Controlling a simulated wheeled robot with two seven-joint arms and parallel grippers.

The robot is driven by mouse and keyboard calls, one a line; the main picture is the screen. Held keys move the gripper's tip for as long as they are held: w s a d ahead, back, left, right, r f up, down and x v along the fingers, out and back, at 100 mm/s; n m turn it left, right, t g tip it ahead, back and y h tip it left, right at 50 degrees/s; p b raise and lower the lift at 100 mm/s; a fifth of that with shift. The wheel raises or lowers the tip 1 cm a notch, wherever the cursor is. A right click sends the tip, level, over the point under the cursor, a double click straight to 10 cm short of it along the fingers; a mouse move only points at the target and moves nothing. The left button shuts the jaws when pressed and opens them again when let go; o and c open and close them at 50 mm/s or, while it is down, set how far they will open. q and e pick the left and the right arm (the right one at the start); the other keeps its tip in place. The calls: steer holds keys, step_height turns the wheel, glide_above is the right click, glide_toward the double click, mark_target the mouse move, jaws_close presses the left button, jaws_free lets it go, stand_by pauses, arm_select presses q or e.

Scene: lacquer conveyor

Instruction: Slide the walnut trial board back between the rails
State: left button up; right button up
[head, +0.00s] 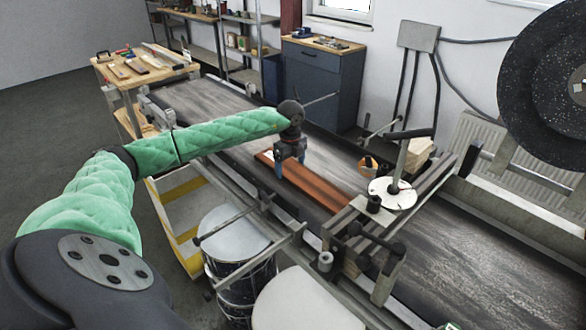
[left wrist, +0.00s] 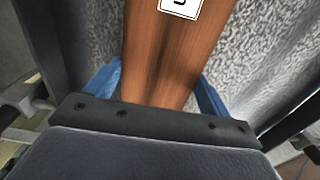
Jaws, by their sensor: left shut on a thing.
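The walnut trial board (head: 318,184) is a long reddish-brown plank lying along the conveyor belt (head: 490,255). Its right end reaches the frame with long grey rails (head: 419,180) that stands across the belt. I cannot tell whether that end is between the rails. My left gripper (head: 290,166) is shut on the board near its left end. In the left wrist view the board (left wrist: 172,65) runs between the blue fingers, with a white label (left wrist: 180,7) on its top. My right gripper is not in view.
A white round plate with a post (head: 392,193) stands by the frame. White-topped drums (head: 233,232) stand along the belt's near side. A wooden table (head: 145,68) is at the back left. A large dark disc (head: 560,85) fills the upper right. The belt left of the board is clear.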

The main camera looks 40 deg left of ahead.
mark_target(267, 153)
arm_select(q)
steer(key=shift+w+a+b, duration=0.2)
steer(key=shift+a+b, duration=0.1)
steer(key=shift+a, duration=0.95)
steer(key=shift+w+a+b, duration=0.15)
steer(key=shift+a+b, duration=0.2)
steer(key=shift+a, duration=1.35)
steer(key=shift+w+a, duration=0.1)
steer(key=shift+a, duration=0.3)
steer(key=shift+w+a, duration=0.1)
steer(key=shift+a, duration=0.25)
steer(key=shift+a+b, duration=0.2)
steer(key=shift+b, duration=0.1)
steer(key=shift+w+a+b, duration=0.2)
steer(key=shift+a+b, duration=0.1)
steer(key=shift+a, duration=1.15)
steer(key=shift+w+a, duration=0.1)
steer(key=shift+a, duration=0.75)
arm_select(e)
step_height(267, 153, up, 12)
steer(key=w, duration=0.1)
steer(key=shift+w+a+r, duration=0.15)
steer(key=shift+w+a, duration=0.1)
